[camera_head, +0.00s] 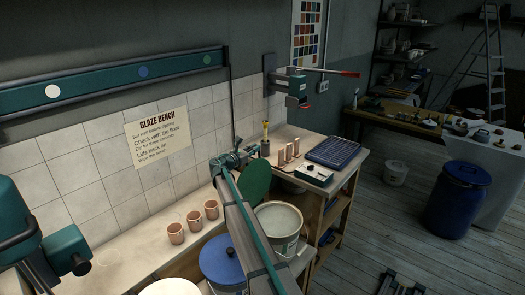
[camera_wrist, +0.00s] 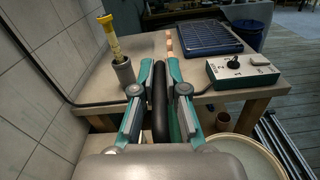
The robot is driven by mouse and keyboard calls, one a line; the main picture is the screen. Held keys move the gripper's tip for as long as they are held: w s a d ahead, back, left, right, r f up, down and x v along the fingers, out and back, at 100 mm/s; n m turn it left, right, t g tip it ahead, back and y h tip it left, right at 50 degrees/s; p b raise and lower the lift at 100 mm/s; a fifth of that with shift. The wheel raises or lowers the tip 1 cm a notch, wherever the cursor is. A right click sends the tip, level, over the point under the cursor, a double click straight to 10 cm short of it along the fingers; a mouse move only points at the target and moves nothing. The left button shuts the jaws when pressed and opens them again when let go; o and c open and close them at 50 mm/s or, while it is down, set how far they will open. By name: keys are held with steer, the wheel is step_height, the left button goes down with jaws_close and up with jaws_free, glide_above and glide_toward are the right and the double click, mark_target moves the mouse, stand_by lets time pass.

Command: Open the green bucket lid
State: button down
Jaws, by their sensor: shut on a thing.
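The green lid (camera_head: 257,183) stands steeply tilted, nearly on edge, above the left side of an open bucket (camera_head: 279,222) in the head view. Pale glaze shows inside the bucket, and its rim and contents also show at the lower right of the wrist view (camera_wrist: 245,158). My gripper (camera_head: 240,156) is at the lid's upper left. In the wrist view its fingers (camera_wrist: 160,88) are closed on a dark upright piece (camera_wrist: 160,110), which seems part of the lid; whether handle or edge I cannot tell. My arm hides part of the lid and bucket.
A blue-lidded bucket (camera_head: 224,258) stands left of the open one. A yellow-handled tool in a grey holder (camera_wrist: 118,62), a blue rack (camera_head: 333,151) and a control box (camera_head: 313,175) sit beyond my gripper.

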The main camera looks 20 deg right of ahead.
steer(key=shift+s+d, duration=0.25)
steer(key=shift+s, duration=0.2)
steer(key=shift+s+d, duration=0.2)
steer(key=shift+s, duration=0.25)
steer(key=c, duration=1.2)
jaws_free()
steer(key=v, duration=1.2)
